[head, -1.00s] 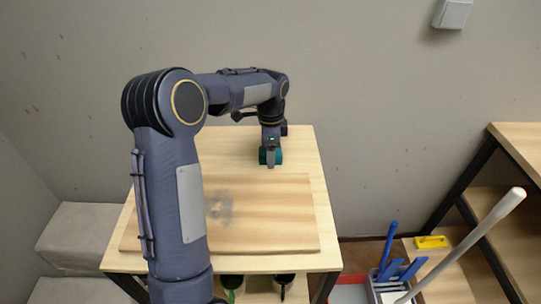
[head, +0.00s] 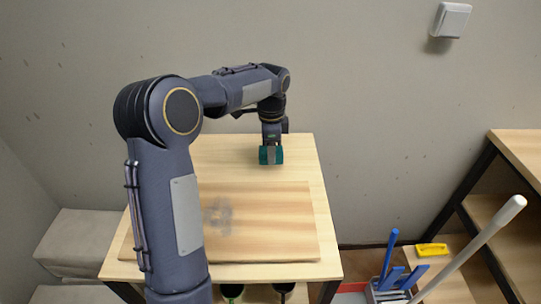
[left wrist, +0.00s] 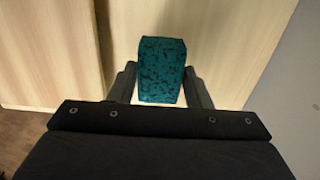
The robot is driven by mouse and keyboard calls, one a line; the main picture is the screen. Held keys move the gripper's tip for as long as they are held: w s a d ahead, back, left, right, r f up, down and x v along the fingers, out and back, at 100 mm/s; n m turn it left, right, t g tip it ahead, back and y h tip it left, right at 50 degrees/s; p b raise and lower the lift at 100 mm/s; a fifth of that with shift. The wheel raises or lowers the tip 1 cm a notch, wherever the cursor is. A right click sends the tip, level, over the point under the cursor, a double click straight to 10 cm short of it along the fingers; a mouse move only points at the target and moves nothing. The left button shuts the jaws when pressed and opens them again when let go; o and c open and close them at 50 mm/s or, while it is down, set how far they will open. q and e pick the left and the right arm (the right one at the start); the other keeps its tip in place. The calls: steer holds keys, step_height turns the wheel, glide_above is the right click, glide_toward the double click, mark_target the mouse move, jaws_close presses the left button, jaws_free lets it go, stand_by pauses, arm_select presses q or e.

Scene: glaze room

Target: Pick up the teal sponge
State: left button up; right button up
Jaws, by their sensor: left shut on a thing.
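The teal sponge (head: 264,155) is a small dark-speckled block near the back right of the wooden table. My left gripper (head: 271,153) comes down on it from above and is shut on it. In the left wrist view the sponge (left wrist: 162,72) sits between the two fingers of my left gripper (left wrist: 162,88), one on each side. Whether the sponge touches the table cannot be told for certain. My right gripper is not in view.
A wooden board (head: 270,225) with a grey smudge lies on the table's front half. The tabletop (head: 220,155) behind it is clear. Right of the table are a caddy with blue-handled tools (head: 390,280), a yellow item (head: 431,249) and shelves (head: 515,150).

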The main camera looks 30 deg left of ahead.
arm_select(q)
steer(key=s+d+r+b, duration=0.1)
steer(key=s+d+r, duration=0.7)
steer(key=d+r, duration=0.1)
steer(key=shift+s+d+r, duration=0.15)
steer(key=shift+s+d, duration=0.1)
steer(key=shift+d, duration=0.65)
